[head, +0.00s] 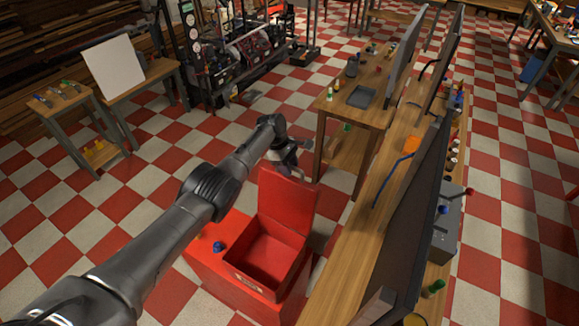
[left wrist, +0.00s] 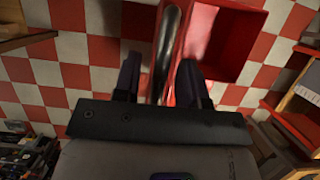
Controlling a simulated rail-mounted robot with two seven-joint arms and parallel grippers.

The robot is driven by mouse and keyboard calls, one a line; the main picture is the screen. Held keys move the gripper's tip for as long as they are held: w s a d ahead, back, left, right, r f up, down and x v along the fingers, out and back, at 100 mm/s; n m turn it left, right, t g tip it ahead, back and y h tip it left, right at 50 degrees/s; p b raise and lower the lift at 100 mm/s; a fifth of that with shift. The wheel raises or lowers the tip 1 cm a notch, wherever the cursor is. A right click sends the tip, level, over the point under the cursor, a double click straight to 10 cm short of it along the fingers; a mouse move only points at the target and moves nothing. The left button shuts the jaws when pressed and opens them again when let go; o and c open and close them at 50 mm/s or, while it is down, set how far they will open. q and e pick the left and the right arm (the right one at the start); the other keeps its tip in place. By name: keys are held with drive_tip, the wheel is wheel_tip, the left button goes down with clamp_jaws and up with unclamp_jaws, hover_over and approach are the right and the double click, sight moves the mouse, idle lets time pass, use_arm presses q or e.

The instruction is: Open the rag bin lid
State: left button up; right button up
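The red rag bin (head: 262,288) stands on the floor at the lower middle of the head view. Its red lid (head: 287,205) stands up at the back, and the bin's inside is open to view. My left gripper (head: 288,158) is just behind the lid's upper edge, partly hidden by it. In the left wrist view its two fingers (left wrist: 160,82) are apart. A grey curved bar (left wrist: 167,45) and a thin red edge lie between them; contact cannot be told. The open bin (left wrist: 238,40) also shows there. My right gripper is in neither view.
A long wooden bench (head: 378,205) with dark monitors runs close along the bin's right side. A wooden table (head: 350,112) stands behind. A small blue object (head: 217,247) sits on the red surface left of the opening. Checkered floor is free on the left.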

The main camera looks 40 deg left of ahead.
use_arm(q)
drive_tip(key=p+v, duration=0.1)
drive_tip(key=v, duration=1.2)
drive_tip(key=shift+r, duration=0.25)
drive_tip(key=shift+a, duration=0.1)
